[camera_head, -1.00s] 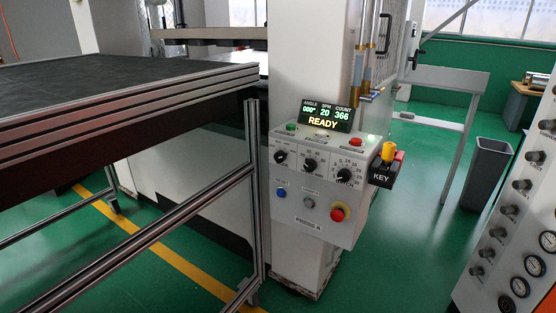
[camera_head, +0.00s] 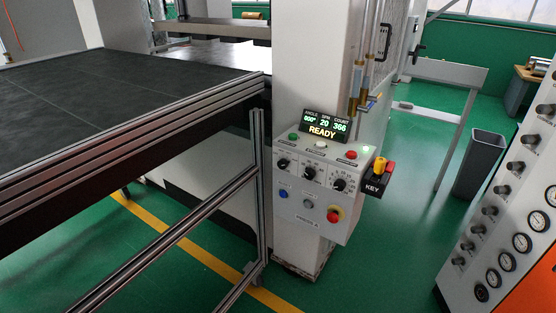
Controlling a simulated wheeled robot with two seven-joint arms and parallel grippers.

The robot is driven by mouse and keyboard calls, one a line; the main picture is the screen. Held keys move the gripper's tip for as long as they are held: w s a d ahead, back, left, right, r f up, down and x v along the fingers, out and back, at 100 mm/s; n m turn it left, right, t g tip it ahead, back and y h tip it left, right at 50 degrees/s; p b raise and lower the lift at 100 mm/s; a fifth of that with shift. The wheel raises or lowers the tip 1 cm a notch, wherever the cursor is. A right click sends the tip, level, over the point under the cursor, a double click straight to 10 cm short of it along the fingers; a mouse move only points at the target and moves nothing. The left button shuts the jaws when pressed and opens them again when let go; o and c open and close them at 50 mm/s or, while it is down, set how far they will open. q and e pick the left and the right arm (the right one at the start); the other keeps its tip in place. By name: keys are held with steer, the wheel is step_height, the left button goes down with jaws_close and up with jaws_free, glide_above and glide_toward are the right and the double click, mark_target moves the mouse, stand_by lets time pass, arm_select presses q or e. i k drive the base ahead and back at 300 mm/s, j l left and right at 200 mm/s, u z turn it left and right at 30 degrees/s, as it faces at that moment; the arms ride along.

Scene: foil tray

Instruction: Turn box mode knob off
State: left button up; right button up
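The white control box (camera_head: 318,189) stands in the middle of the head view on the side of a white machine column. It carries three black knobs in a row: a left knob (camera_head: 283,163), a middle knob (camera_head: 308,173) and a right knob (camera_head: 339,185). Their labels are too small to read, so I cannot tell which is the mode knob. The display (camera_head: 324,125) above reads READY. Below the knobs are a blue button (camera_head: 284,194), a grey one (camera_head: 308,203) and a red emergency stop (camera_head: 334,214). Neither of my grippers is in view.
A black-topped table with an aluminium frame (camera_head: 258,190) fills the left. A black KEY box (camera_head: 375,184) juts from the control box's right side. A grey bin (camera_head: 479,165) and a gauge panel (camera_head: 512,205) stand at the right. Green floor between is clear.

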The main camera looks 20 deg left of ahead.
mark_target(283, 163)
steer(key=i+u, duration=0.4)
steer(key=i+l+u, duration=0.1)
steer(key=i+u, duration=0.25)
steer(key=i, duration=0.15)
steer(key=i+j+u, duration=0.55)
steer(key=j, duration=0.2)
steer(key=i, duration=0.05)
